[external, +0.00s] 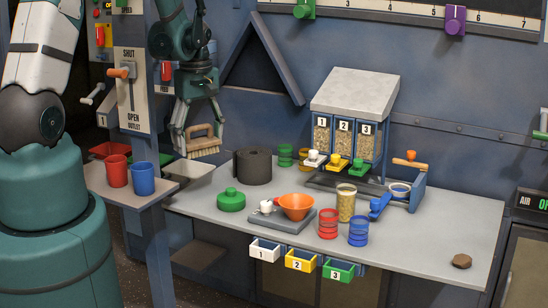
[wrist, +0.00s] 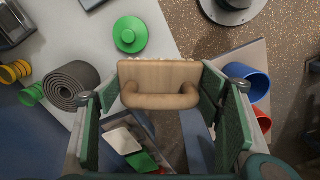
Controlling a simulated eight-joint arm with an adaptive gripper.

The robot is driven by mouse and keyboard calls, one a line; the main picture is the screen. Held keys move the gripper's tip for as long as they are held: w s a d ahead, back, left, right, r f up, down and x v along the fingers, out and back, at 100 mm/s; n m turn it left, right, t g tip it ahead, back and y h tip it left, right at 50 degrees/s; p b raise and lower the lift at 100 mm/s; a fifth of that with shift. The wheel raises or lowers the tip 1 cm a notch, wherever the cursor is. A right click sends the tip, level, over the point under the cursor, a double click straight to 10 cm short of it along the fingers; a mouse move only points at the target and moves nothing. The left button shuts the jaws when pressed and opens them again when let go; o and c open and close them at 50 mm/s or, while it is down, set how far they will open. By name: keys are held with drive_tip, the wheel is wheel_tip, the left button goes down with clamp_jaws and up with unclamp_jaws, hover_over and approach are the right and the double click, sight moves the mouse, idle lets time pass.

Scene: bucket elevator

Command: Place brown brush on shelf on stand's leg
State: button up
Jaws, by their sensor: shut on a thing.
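The brown brush (external: 203,140) has a looped handle and pale bristles that point down in the external view. My gripper (external: 199,122) is shut on it and holds it in the air above the gap between the small stand (external: 130,188) and the workbench. In the wrist view the brush (wrist: 160,72) lies across between the green finger pads of my gripper (wrist: 161,105). I cannot tell the shelf apart clearly in the wrist view.
A red cup (external: 117,171) and a blue cup (external: 143,179) stand on the stand. The workbench (external: 200,203) holds a dark roll (external: 252,167), a green lidded disc (external: 231,200) and a scale with an orange bowl (external: 296,206).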

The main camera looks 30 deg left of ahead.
drive_tip(key=s+a+r+n+p, duration=0.4)
drive_tip(key=s+r+n, duration=0.2)
drive_tip(key=s+n, duration=0.15)
drive_tip(key=s+a+r+n+p, duration=0.3)
drive_tip(key=s+r+n, duration=0.3)
drive_tip(key=s+n, duration=0.15)
drive_tip(key=s+a+r+n+b, duration=0.2)
drive_tip(key=s+a+n+b, duration=0.3)
drive_tip(key=a, duration=0.7)
drive_tip(key=s+a+r+n+b, duration=0.25)
drive_tip(key=s+a+b, duration=0.4)
drive_tip(key=a, duration=0.55)
drive_tip(key=w+a+f+b, duration=0.3)
drive_tip(key=w+f, duration=0.9)
drive_tip(key=f, duration=0.3)
drive_tip(key=shift+w+n+b, duration=0.35)
drive_tip(key=shift+w+n, duration=0.05)
drive_tip(key=shift+n, duration=0.05)
drive_tip(key=shift+f, duration=2.95)
